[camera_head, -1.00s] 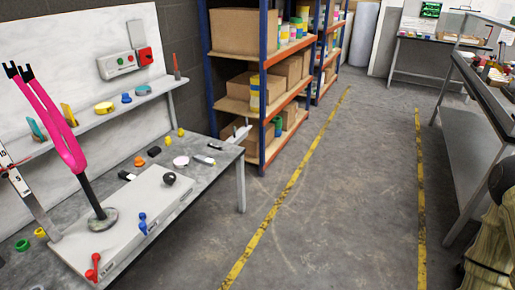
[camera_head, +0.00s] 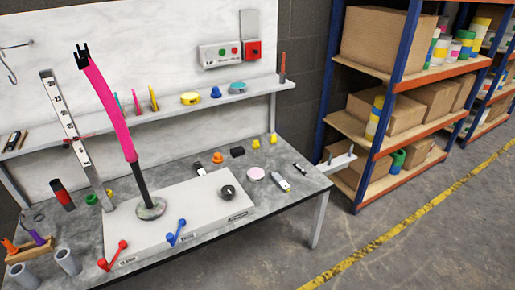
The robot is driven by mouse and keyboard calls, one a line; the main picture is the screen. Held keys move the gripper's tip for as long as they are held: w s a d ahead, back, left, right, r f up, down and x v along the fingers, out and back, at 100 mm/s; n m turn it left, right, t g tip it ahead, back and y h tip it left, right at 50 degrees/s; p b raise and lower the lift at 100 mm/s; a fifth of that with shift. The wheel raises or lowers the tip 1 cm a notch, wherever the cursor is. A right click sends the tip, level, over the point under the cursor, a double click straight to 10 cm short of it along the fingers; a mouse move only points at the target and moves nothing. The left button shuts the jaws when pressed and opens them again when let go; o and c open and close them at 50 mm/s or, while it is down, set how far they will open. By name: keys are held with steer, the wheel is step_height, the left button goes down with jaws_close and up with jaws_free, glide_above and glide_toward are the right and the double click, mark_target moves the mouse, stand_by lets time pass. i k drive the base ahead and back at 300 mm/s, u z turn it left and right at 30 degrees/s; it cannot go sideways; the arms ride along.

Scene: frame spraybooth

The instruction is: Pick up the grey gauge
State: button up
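No thing is clearly marked as the grey gauge. A small grey-white handheld piece with a dark end (camera_head: 281,184) lies flat on the grey workbench (camera_head: 305,203), right of the pale base block, and may be the gauge. A similar small black and white piece (camera_head: 200,168) lies behind the block. A round dark knob-like piece (camera_head: 228,192) sits on top of the pale base block (camera_head: 195,215). The frames are too coarse to tell which is the gauge.
A pink disc (camera_head: 255,173) and yellow pieces lie nearby. A shelf (camera_head: 240,93) runs behind. Blue-framed racks (camera_head: 345,110) stand right; floor (camera_head: 420,245) is clear.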

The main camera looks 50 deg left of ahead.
mark_target(284, 186)
steer(key=u, duration=0.85)
steer(key=i, duration=0.75)
steer(key=u, duration=0.85)
